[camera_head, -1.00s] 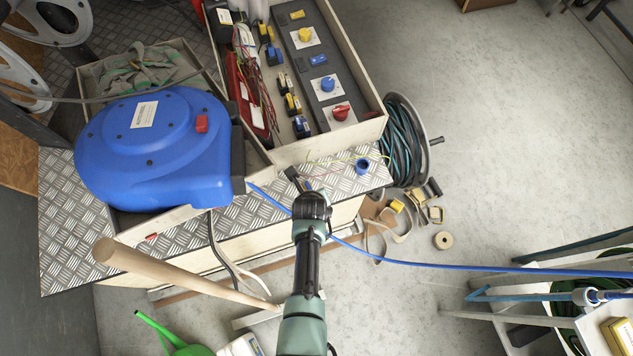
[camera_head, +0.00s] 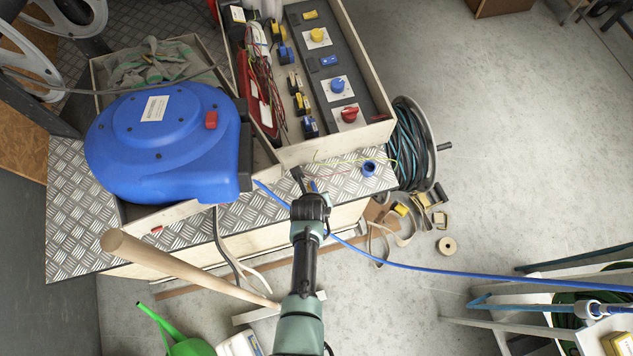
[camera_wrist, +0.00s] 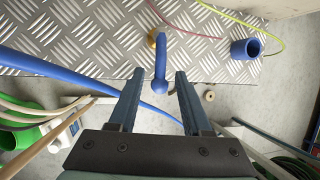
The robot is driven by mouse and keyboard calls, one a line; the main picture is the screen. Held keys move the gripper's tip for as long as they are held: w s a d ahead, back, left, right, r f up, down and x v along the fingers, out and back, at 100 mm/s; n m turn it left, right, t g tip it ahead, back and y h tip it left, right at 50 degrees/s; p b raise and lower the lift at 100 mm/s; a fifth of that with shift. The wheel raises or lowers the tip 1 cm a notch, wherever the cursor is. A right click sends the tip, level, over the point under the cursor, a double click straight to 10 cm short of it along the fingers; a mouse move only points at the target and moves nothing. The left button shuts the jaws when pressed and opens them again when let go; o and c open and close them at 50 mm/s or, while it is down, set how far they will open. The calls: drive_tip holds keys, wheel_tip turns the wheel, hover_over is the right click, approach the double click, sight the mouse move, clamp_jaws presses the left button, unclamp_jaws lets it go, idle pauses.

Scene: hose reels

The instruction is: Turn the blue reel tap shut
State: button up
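In the wrist view, a blue tap lever (camera_wrist: 160,66) with a rounded end sits at a brass fitting (camera_wrist: 151,40) over the tread-plate bench top. The lever points toward my wrist. My gripper (camera_wrist: 158,78) is open, one finger on each side of the lever's rounded end, with a gap showing on both sides. In the head view my gripper (camera_head: 306,184) is over the front edge of the bench, and the tap is mostly hidden there. The blue reel (camera_head: 165,145) sits to the left on the bench.
A blue hose (camera_head: 450,268) runs rightward behind my gripper. A wooden box (camera_head: 377,135) with colored knobs stands behind. A blue cup-like piece (camera_head: 368,168) is on the bench to the right. A wooden handle (camera_head: 180,265) leans at the left.

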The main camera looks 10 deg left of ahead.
drive_tip(key=shift+w+a+r, duration=0.1)
drive_tip(key=shift+r, duration=0.45)
drive_tip(key=p+v, duration=0.2)
drive_tip(key=v, duration=1)
drive_tip(key=shift+s, duration=0.2)
drive_tip(key=shift+f, duration=0.1)
